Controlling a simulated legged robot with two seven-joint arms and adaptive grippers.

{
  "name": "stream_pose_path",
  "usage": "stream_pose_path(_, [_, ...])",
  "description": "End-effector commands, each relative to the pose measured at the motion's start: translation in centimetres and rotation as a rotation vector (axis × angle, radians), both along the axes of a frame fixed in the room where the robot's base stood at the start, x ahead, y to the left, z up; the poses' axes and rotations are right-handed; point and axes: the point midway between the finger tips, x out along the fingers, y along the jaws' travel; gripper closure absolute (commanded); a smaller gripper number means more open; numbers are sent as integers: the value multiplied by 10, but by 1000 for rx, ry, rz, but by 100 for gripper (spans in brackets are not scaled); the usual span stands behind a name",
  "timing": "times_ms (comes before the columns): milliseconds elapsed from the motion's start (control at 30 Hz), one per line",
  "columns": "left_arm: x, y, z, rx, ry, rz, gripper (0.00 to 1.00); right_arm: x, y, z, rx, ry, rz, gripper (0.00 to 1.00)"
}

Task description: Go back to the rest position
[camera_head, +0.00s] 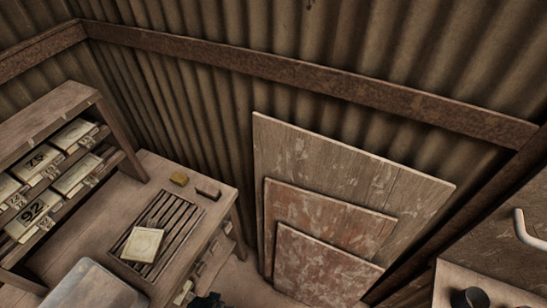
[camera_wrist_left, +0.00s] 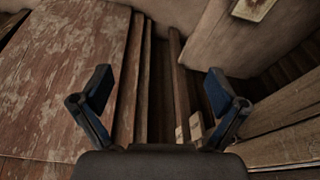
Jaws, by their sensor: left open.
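My left gripper (camera_wrist_left: 160,92) is open in the left wrist view, with its two dark blue pads spread wide and nothing between them. Below it are the edges of wooden boards and a dark gap. A dark shape at the bottom edge of the head view may be part of my gripper, but too little shows to tell. My right gripper is in neither view. A cream tile (camera_head: 142,244) lies on the slatted rack (camera_head: 178,221) on the wooden table (camera_head: 97,229).
A wooden shelf (camera_head: 122,138) with numbered tiles stands at the left. A grey metal plate (camera_head: 92,286) is at the lower left. Two small blocks, one yellowish (camera_head: 179,180) and one brown (camera_head: 208,187), lie on the table. Wooden panels (camera_head: 335,155) lean on the corrugated wall (camera_head: 330,40).

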Motion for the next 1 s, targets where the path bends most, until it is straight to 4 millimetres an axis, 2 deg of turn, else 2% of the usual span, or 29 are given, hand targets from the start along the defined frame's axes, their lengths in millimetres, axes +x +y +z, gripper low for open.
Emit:
stream_pose_path(33, [-2, 2, -19, 2, 13, -1, 3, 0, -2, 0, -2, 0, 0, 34])
stream_pose_path(167, [-9, 3, -75, 2, 36, -5, 3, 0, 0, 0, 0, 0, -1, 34])
stream_pose_path(267, [-26, 4, -130, 6, 62, -10, 3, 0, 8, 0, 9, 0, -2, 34])
stream_pose_path(300, [-37, 5, -154, 7, 75, -11, 3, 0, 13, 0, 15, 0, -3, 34])
stream_pose_path(400, [-70, 9, -210, 12, 102, -18, 3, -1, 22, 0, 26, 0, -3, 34])
stream_pose_path(500, [-112, 15, -254, 15, 129, -24, 3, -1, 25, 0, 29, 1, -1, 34])
stream_pose_path(600, [-151, 22, -284, 19, 149, -29, 3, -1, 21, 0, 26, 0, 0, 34])
stream_pose_path(733, [-190, 31, -303, 22, 167, -33, 3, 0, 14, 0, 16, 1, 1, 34])
stream_pose_path(867, [-208, 36, -310, 23, 173, -37, 3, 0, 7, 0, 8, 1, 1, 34])
stream_pose_path(1000, [-210, 36, -311, 23, 174, -37, 3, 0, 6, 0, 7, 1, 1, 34])
